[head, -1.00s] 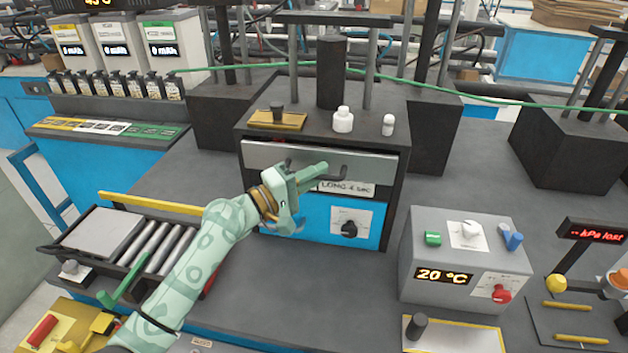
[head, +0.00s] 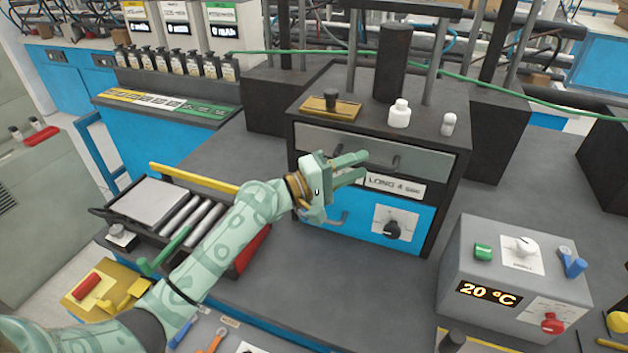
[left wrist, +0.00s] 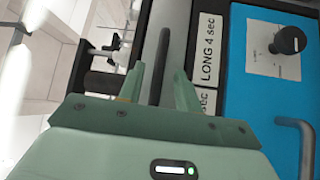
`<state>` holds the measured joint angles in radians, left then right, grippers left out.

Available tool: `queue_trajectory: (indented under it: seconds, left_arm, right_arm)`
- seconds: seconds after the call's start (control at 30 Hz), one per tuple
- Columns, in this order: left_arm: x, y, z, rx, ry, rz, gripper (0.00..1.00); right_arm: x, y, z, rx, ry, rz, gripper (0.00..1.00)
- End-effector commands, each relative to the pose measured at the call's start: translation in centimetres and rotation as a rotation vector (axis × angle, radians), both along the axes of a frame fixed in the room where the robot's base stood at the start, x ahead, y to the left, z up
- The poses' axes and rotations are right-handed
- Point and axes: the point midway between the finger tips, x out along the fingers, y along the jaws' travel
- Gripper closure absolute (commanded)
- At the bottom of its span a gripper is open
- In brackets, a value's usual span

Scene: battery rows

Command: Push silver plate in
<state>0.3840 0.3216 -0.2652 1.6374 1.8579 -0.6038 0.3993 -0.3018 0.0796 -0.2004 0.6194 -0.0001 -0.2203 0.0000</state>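The silver plate (head: 322,140) is the upright metal front across the upper part of the dark machine box, with a dark bar handle (head: 396,163) on it. A flat silver plate (head: 150,200) also lies on the roller tray at the left. My left gripper (head: 362,168) is at the front of the machine, before the upright plate and handle. In the left wrist view its fingers (left wrist: 160,90) are apart, with the dark handle bar (left wrist: 177,58) showing between them. I cannot tell whether they touch it. My right gripper is out of view.
A "LONG 4 sec" label (head: 396,185) and a blue panel with a black knob (head: 392,230) sit below the plate. White bottles (head: 399,114) stand on the machine top. A grey 20 °C box (head: 515,265) stands at the right. The grey bench in front is clear.

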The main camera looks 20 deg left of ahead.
Motion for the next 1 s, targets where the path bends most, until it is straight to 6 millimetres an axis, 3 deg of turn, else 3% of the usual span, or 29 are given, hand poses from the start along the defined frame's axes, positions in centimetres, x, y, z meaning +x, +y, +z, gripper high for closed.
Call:
queue_trajectory:
  seconds: [0.3,0.5,1.0]
  left_arm:
    - [-6.0,6.1,-1.7,0.003,0.005,0.001,0.66]
    - [-8.4,8.6,-1.9,0.0,0.004,0.002,0.66]
    - [-9.2,9.4,-1.7,0.0,0.001,0.001,0.66]
  right_arm:
    - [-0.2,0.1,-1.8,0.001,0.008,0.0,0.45]
    - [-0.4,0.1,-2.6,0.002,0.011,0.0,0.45]
    - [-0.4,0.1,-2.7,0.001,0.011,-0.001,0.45]
